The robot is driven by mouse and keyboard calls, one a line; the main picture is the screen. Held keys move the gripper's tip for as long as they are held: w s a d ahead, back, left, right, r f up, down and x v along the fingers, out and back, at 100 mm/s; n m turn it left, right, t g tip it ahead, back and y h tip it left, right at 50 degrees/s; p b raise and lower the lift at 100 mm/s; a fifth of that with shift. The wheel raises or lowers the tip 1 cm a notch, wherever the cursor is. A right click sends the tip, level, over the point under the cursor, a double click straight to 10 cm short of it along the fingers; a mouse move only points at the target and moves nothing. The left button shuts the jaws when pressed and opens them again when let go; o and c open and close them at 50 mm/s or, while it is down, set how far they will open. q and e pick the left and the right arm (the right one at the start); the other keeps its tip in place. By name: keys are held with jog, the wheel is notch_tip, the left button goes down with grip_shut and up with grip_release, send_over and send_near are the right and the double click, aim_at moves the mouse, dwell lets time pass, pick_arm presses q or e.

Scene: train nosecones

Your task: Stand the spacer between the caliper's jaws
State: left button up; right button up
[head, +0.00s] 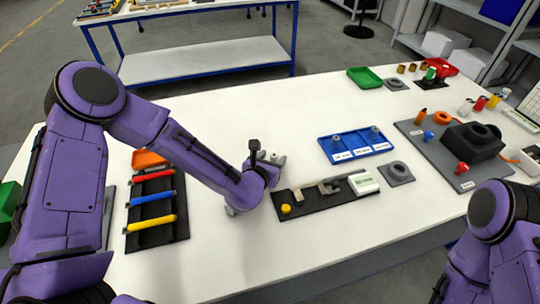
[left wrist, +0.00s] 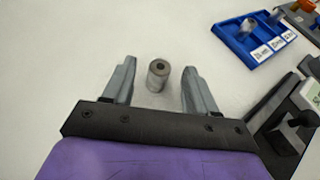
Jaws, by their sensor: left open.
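The spacer (left wrist: 158,76), a small grey metal cylinder with a hole in its top, stands upright on the white table. In the left wrist view it is between the tips of my left gripper (left wrist: 160,68), with a gap on either side. That gripper is open and empty, pointing down at the table; in the head view its wrist (head: 257,178) hides most of this spot. The caliper (head: 328,187), with grey jaws and a white display box (head: 363,183), lies on a dark board right of my left gripper. Its jaws look empty. My right gripper is out of view.
A blue tray (head: 356,147) with labelled compartments and grey cylinders stands behind the caliper. A yellow knob (head: 286,209) is on the caliper board's near end. A rack of coloured tools (head: 152,208) is at left. A grey fixture board (head: 462,152) is at right.

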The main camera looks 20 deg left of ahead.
pick_arm(q)
jog(key=x, duration=0.2)
jog(key=shift+w, duration=0.3)
grip_shut()
